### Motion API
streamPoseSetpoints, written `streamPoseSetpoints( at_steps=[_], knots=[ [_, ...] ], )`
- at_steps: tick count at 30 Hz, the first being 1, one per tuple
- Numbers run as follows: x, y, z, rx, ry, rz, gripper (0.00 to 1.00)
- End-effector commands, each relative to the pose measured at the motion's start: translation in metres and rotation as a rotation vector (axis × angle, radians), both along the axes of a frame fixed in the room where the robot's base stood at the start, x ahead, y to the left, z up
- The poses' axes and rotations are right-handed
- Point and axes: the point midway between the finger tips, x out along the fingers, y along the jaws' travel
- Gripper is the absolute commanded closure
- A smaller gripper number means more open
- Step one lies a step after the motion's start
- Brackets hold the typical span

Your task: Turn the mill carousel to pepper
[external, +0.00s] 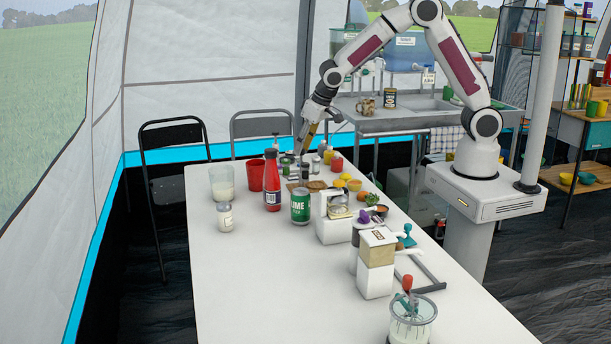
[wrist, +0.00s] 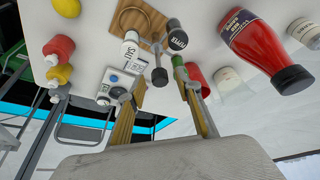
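The mill carousel (external: 291,166) stands at the far end of the white table, with my gripper (external: 306,148) just above and behind it. In the wrist view it shows as a cluster of small jars around a grey central knob (wrist: 159,76). A white jar marked SALT (wrist: 130,47) and a dark-capped jar with a partly readable label (wrist: 176,38) sit on its far side. A silver-white jar (wrist: 116,84) is beside the left finger. My gripper (wrist: 163,90) is open, its two fingers either side of the knob. Contact cannot be told. I cannot make out a pepper label.
A red sauce bottle (external: 271,181), a red cup (external: 256,175) and a green LIME can (external: 299,206) stand nearby. A red jar (wrist: 59,48) and yellow jars lie to the wrist view's left. A wooden board (wrist: 150,17) is close. The table's near left is clear.

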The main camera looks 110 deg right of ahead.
Motion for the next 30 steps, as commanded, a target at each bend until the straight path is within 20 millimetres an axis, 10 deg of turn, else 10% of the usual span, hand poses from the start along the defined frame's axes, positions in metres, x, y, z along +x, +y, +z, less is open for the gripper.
streamPoseSetpoints(
  at_steps=[17, 30],
  knots=[
    [-0.019, 0.02, 0.07, -0.001, -0.006, 0.003, 0.66],
    [-0.056, 0.036, 0.048, 0.014, 0.132, 0.147, 0.66]
  ],
)
